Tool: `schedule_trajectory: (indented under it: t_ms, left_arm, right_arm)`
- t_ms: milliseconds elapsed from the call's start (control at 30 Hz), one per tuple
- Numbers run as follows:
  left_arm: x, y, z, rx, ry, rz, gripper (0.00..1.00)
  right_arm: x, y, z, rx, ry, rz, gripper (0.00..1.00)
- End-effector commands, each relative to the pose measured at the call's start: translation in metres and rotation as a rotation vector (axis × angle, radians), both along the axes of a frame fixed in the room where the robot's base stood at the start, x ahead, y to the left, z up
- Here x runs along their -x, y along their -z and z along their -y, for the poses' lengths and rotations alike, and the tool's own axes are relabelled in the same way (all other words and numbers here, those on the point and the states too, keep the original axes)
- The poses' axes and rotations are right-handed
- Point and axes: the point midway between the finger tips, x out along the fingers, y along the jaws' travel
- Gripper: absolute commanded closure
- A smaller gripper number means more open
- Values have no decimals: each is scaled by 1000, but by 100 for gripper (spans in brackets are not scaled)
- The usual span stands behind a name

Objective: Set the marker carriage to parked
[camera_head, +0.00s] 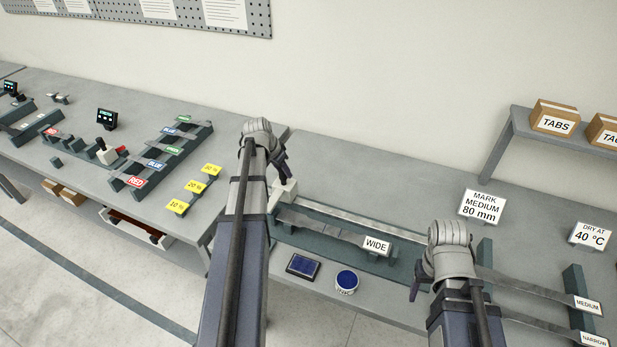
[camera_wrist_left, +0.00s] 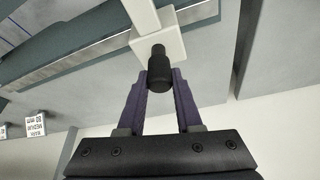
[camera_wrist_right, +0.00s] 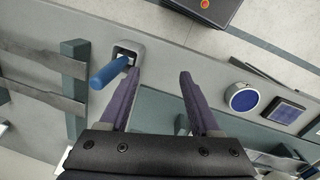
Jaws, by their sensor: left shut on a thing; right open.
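The white marker carriage (camera_head: 285,193) sits at the left end of its metal rail (camera_head: 345,222), partly hidden by my left arm in the head view. In the left wrist view the carriage (camera_wrist_left: 168,46) carries a black knob (camera_wrist_left: 160,68). My left gripper (camera_wrist_left: 161,82) is shut on that knob, one finger on each side; it also shows in the head view (camera_head: 281,166). My right gripper (camera_wrist_right: 158,78) is open and empty. A blue-handled tool (camera_wrist_right: 110,72) stands in a pale holder (camera_wrist_right: 129,48) beside its left finger.
A WIDE label (camera_head: 376,244) stands in front of the rail. A dark blue pad (camera_head: 303,266) and a round blue-topped pot (camera_head: 346,281) sit at the bench front. Strips labelled MEDIUM (camera_head: 588,305) and NARROW lie at the right. A shelf with boxes (camera_head: 555,117) stands behind.

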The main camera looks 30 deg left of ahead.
Motion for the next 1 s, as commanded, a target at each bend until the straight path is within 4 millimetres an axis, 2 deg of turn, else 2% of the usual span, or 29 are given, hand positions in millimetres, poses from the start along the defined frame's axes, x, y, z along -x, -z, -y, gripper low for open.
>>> schedule_trajectory:
  t_ms: [33,100,300,500,833,867,1000]
  left_arm:
    - [0,0,-15,-2,-4,-1,100]
    - [1,0,-27,-1,-4,-2,100]
    - [4,0,-49,-2,-2,-2,100]
    - [6,0,-58,-3,-1,-1,100]
    - [5,0,-60,-6,-4,0,100]
    - [5,0,-60,-6,-4,1,64]
    - [5,0,-59,-4,-3,0,48]
  right_arm:
    - [0,0,0,0,0,0,36]
    - [0,0,0,0,0,0,36]
    - [0,0,0,0,0,0,36]
    - [0,0,0,0,0,0,36]
    - [0,0,0,0,0,0,36]
    - [0,0,0,0,0,0,36]
    - [0,0,0,0,0,0,36]
